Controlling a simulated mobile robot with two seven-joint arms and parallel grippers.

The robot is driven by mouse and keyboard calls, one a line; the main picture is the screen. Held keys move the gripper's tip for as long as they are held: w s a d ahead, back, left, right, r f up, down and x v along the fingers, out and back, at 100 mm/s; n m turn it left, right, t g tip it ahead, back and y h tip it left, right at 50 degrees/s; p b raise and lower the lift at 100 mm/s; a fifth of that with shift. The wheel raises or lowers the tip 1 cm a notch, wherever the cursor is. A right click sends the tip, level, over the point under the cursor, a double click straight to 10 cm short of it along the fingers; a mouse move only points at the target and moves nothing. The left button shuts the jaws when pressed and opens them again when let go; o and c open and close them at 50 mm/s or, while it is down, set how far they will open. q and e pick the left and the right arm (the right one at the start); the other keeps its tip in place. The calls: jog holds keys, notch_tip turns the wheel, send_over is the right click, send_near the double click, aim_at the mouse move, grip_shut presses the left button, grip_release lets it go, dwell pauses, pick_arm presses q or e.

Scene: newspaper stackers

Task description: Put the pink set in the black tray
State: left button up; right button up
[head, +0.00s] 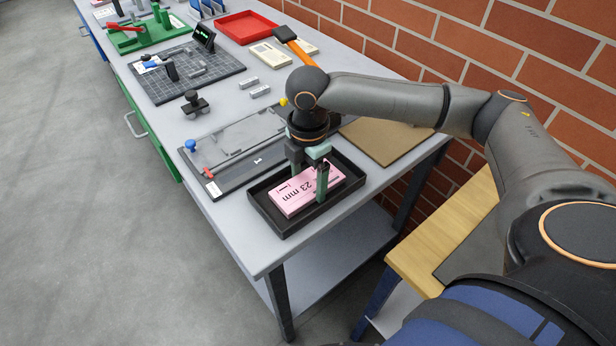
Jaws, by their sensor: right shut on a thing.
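The pink set (293,198), a flat block marked "23 mm", is within the rim of the black tray (283,234) at the near end of the bench. I cannot tell whether it rests on the tray floor or is held just above it. My right gripper (309,176) comes down from above and is shut on the pink set, with one green finger on its near right side. The fingers hide part of its top. My left gripper is not in view.
A grey plate fixture (233,141) with a blue knob lies left of the tray. A brown board (385,138) is to the right, near the brick wall. A red tray (246,27), an orange-handled hammer (298,50) and a dark grid mat (187,74) are farther back.

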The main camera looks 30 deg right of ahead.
aim_at(308, 184)
jog(key=o, duration=1.4)
jog(key=shift+f, duration=0.1)
notch_tip(308, 184, up, 12)
jog(key=p, duration=0.1)
jog(key=shift+r, duration=0.2)
